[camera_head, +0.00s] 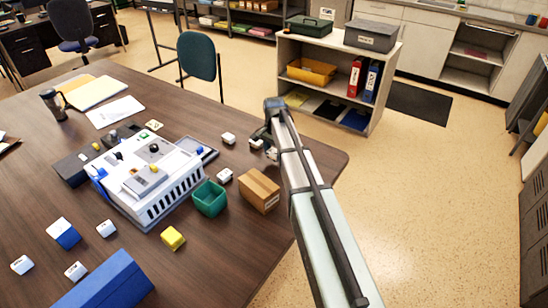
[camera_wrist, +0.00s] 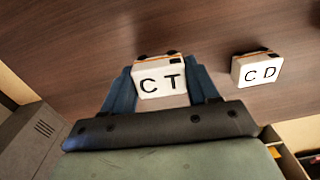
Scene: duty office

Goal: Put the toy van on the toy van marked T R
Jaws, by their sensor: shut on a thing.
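My gripper (camera_wrist: 163,88) is shut on a white toy van marked C T (camera_wrist: 160,83), with a dark blue finger on each side of it. A second white toy van marked C D (camera_wrist: 257,68) is on the brown table to the right in the wrist view, apart from the fingers. In the head view my gripper (camera_head: 266,136) is low over the table's right part. Other small white van-like blocks stand on the table, one at the centre (camera_head: 229,139), one by the green bin (camera_head: 225,175), and several at the front left (camera_head: 106,228). I cannot read T R on any.
A cardboard box (camera_head: 259,190) and a green bin (camera_head: 209,198) stand close to my arm. A large white device (camera_head: 150,183) fills the table's middle. A yellow block (camera_head: 173,238) and a blue box (camera_head: 108,284) are at the front. The table's right edge is near.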

